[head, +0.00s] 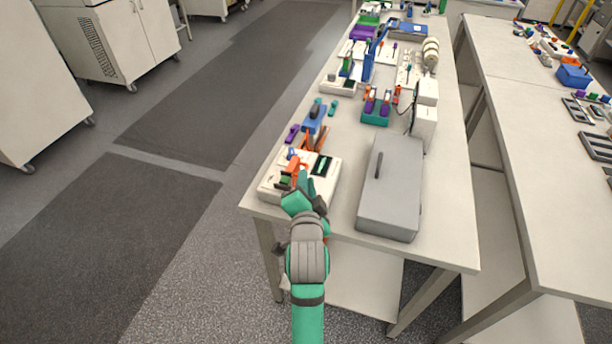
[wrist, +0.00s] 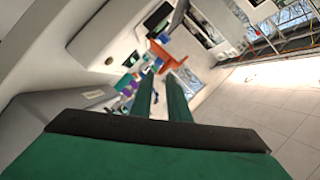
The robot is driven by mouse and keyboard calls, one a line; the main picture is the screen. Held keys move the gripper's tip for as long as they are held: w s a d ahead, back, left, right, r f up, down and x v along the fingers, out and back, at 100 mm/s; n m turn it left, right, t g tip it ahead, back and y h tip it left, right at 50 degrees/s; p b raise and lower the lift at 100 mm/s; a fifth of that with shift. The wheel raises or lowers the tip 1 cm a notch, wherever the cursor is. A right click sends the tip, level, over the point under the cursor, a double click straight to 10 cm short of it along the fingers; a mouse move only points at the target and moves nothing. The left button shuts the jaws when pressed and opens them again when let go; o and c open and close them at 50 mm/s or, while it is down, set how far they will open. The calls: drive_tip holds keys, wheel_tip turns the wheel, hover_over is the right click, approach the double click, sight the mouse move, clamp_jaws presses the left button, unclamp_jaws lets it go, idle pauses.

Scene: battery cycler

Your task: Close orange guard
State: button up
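The white battery cycler (head: 329,191) sits at the near left end of the long table, with a dark panel on top. Its orange guard (head: 296,166) stands up on its left half; I cannot tell its exact angle. In the wrist view the orange guard (wrist: 176,53) shows just beyond the fingertips as a raised, bent orange piece. My gripper (wrist: 160,77) has two green fingers with a narrow gap between them and nothing visibly held. In the head view my gripper (head: 304,184) is over the cycler's near side and hides part of it. Contact with the guard cannot be told.
A grey closed case (head: 388,199) lies to the right of the cycler. A blue device (head: 314,118) and a teal holder (head: 375,115) stand behind it. Several small tools crowd the far table. The floor aisle (head: 150,220) on the left is clear.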

drive_tip(key=shift+x, duration=1.5)
clamp_jaws()
drive_tip(key=shift+a+r, duration=0.1)
